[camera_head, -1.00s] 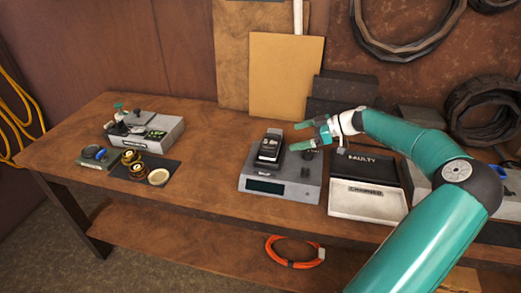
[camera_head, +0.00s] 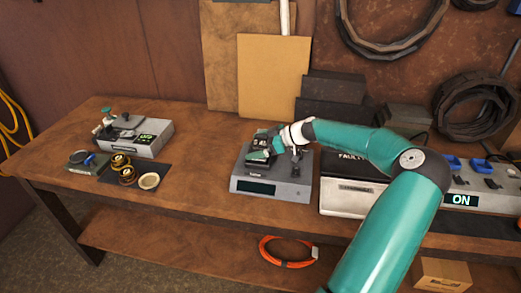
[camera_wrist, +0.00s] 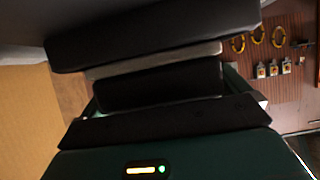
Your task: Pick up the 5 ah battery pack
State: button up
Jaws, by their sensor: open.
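The 5 ah battery pack appears to be the dark block with a pale label (camera_head: 258,142) on the grey device with a dark display (camera_head: 257,188). My gripper (camera_head: 268,146) is open at the pack, its teal fingers overlapping it in the head view. Part of the pack is hidden behind the fingers, and I cannot tell whether they touch it. In the wrist view, dark blocks and a pale strip fill the middle very close to the camera. I cannot tell which of these are pack or gripper.
Right of the device are a tray marked FAULTY (camera_head: 350,160) and a pale-fronted tray (camera_head: 345,200). A grey unit with an ON display (camera_head: 461,200) stands farther right. At left are a grey instrument (camera_head: 135,138) and a dark mat (camera_head: 148,182) with rolls. Bench between is clear.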

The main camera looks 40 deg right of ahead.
jog(key=shift+w+a+f, duration=0.15)
jog(key=shift+w, duration=0.05)
jog(key=c, duration=1.1)
jog(key=shift+o, duration=0.2)
